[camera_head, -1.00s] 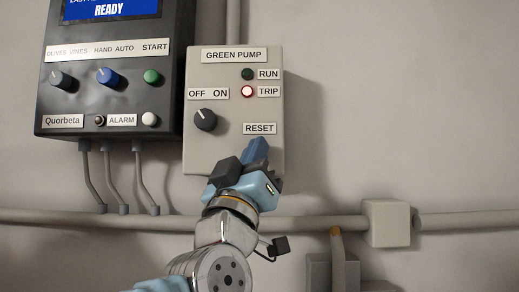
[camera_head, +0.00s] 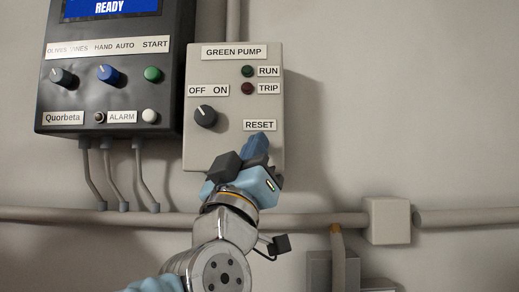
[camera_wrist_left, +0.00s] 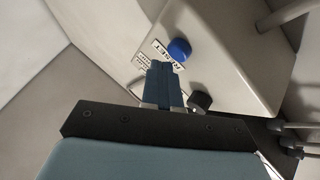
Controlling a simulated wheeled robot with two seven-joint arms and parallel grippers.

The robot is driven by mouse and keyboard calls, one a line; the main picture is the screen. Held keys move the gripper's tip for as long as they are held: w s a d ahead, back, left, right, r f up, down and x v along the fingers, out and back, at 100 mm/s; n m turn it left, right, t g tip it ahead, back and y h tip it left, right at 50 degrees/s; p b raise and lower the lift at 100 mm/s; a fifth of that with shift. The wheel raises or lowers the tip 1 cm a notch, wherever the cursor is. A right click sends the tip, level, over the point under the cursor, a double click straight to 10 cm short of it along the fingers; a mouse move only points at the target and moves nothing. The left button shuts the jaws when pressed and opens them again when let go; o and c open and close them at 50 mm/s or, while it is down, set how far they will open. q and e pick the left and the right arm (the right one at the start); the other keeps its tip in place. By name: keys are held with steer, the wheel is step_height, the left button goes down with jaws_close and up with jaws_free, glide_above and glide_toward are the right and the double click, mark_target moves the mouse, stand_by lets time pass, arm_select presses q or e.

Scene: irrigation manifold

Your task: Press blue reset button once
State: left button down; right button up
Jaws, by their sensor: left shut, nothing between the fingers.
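The blue reset button (camera_wrist_left: 180,49) is round and stands out from the grey GREEN PUMP box (camera_head: 200,150) in the left wrist view. In the head view it is hidden behind my left gripper, below the RESET label (camera_head: 260,125). My left gripper (camera_head: 257,142) is shut and empty in front of the lower right of the box. In the left wrist view its blue fingertips (camera_wrist_left: 162,68) appear beside the button, with a small gap between them in the picture. The TRIP lamp (camera_head: 247,89) is dark red and unlit. My right gripper is not in view.
The black OFF/ON knob (camera_head: 205,116) is left of my gripper. A black controller (camera_head: 110,80) with knobs and buttons hangs to the left. A horizontal pipe (camera_head: 310,220) and a junction box (camera_head: 387,221) lie below. The wall at right is clear.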

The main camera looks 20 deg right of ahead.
arm_select(q)
steer(key=shift+s, duration=0.1)
steer(key=shift+s+a+b, duration=0.2)
steer(key=shift+s+a, duration=0.05)
steer(key=shift+s, duration=0.55)
steer(key=shift+s+a+b, duration=0.2)
steer(key=shift+s+a, duration=0.05)
steer(key=shift+s, duration=0.55)
steer(key=shift+s+a+b, duration=0.2)
steer(key=shift+s+a, duration=0.05)
steer(key=shift+s, duration=0.55)
